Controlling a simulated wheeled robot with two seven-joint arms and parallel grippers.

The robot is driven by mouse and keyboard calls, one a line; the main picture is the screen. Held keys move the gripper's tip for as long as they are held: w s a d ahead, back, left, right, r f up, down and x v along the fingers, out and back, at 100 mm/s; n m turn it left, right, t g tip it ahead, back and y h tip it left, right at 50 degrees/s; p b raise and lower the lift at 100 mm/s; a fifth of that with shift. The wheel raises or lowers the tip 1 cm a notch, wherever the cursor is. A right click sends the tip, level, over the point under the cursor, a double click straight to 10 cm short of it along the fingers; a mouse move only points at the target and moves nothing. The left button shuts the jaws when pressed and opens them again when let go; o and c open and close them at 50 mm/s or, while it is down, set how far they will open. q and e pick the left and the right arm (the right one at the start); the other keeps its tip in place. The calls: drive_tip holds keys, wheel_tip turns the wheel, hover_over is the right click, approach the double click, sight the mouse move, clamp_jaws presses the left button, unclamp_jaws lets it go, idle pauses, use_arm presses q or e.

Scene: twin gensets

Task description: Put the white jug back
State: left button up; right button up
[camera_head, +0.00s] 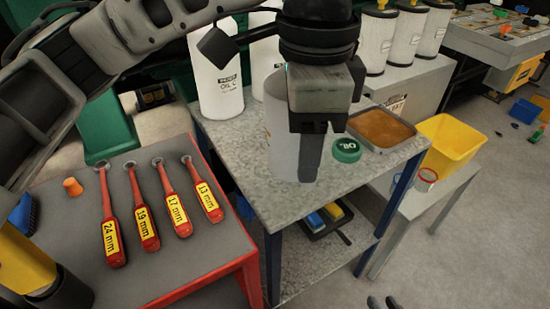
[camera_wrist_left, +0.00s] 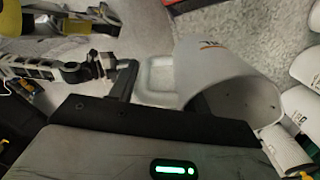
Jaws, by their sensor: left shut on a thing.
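My left gripper (camera_head: 318,145) is over the grey bench and shut on the white jug (camera_head: 279,135). The gripper hides much of the jug in the head view. In the left wrist view the white jug (camera_wrist_left: 215,72) is large and close beside the fingers, with its round end facing right. I cannot tell whether its base touches the bench top. Only the dark tips of my right gripper (camera_head: 383,303) show at the bottom edge of the head view, apart and with nothing between them.
On the grey bench (camera_head: 240,160) are a white OIL C container (camera_head: 218,85), a green OIL cap (camera_head: 346,150) and a tray of amber liquid (camera_head: 382,128). A yellow bin (camera_head: 450,145) stands right. Several red wrenches (camera_head: 142,215) lie on the left cart.

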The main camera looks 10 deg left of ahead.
use_arm(q)
drive_tip(key=shift+w+a+f, duration=0.1)
drive_tip(key=shift+w, duration=0.1)
drive_tip(key=w+a+f, duration=0.1)
drive_tip(key=w, duration=0.2)
drive_tip(key=w+a+f, duration=0.1)
drive_tip(key=w+f, duration=0.1)
drive_tip(key=w+a+f, duration=0.1)
drive_tip(key=w, duration=0.2)
drive_tip(key=shift+w+f, duration=0.2)
drive_tip(key=shift+w, duration=0.1)
drive_tip(key=w+f, duration=0.1)
drive_tip(key=f, duration=0.1)
drive_tip(key=w+f, duration=0.1)
drive_tip(key=f, duration=0.2)
drive_tip(key=w+a+f+b, duration=0.1)
drive_tip(key=w+f, duration=0.1)
drive_tip(key=f, duration=0.1)
drive_tip(key=shift+a+f, duration=0.1)
use_arm(e)
drive_tip(key=shift+s+a, duration=0.1)
drive_tip(key=shift+s, duration=0.15)
use_arm(q)
drive_tip(key=shift+f, duration=0.1)
